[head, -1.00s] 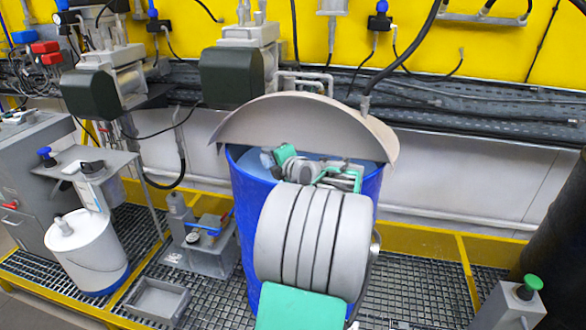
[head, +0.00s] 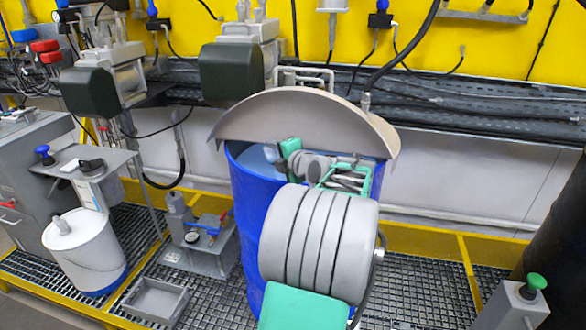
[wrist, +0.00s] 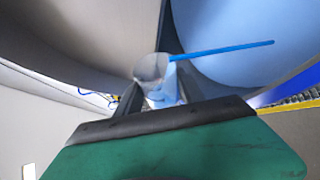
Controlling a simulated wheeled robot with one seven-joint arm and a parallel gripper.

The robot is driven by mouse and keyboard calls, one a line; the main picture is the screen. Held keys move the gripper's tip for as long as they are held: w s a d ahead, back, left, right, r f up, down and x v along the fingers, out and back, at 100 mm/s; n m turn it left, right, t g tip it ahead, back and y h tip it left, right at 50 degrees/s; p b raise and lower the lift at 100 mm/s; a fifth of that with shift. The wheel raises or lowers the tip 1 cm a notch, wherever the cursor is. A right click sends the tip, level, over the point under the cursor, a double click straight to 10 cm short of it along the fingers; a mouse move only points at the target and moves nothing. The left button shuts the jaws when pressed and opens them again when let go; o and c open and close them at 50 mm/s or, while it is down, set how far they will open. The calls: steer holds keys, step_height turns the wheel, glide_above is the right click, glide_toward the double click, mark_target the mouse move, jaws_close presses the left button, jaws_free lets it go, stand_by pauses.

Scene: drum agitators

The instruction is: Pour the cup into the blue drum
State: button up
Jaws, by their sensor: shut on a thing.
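The blue drum (head: 250,215) stands in the middle of the head view, with its beige lid (head: 305,118) raised along the back. Pale blue shows inside the drum, and a large pale blue area also fills the upper right of the wrist view. My gripper (head: 279,152) is over the drum's mouth, below the lid. In the wrist view my gripper (wrist: 158,92) is shut on a small translucent cup (wrist: 152,70) with a long blue handle (wrist: 225,49) reaching right. The cup looks tilted. In the head view the cup is small and partly hidden; I cannot tell whether anything is leaving it.
A white bucket (head: 85,255) stands on the grating at left, beside a grey cabinet (head: 30,190). A grey pump box (head: 200,255) and an open tray (head: 158,300) lie left of the drum. Dark motors (head: 230,75) hang behind. A dark column (head: 560,225) stands at far right.

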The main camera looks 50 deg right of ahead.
steer(key=shift+s+d+b, duration=0.1)
steer(key=shift+d+b, duration=0.05)
steer(key=shift+b, duration=0.2)
steer(key=shift+s+d+r+m+t+y+b, duration=0.15)
steer(key=shift+r+m+t+y+b, duration=0.2)
steer(key=shift+m+t+b, duration=0.8)
stand_by(0.4)
